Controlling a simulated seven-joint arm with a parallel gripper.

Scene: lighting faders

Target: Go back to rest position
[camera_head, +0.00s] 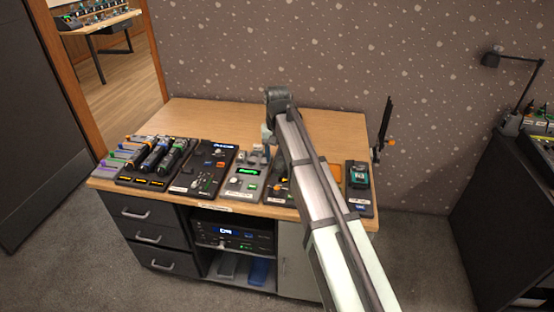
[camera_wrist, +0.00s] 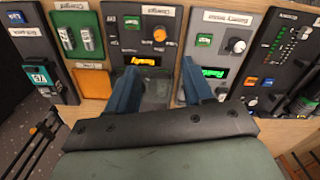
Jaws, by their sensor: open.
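My gripper shows in the wrist view (camera_wrist: 162,80) as two blue fingers spread apart with nothing between them. They point towards a dark panel with an orange knob (camera_wrist: 159,34) and orange display, and a grey panel with a green display (camera_wrist: 214,73). I cannot tell how far the fingertips are from the panels. In the head view my arm reaches from the lower right over the desk (camera_head: 335,130), and its bent wrist is above the back of the control panels. The fingers are mostly hidden there.
Faders (camera_head: 155,155) and a dark panel (camera_head: 207,168) line the desk's left front. A panel with a teal part (camera_head: 358,180) is at the right end. A thin black stand (camera_head: 384,125) rises beside the desk. A dark cabinet (camera_head: 515,215) stands far right. The desk's back is clear.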

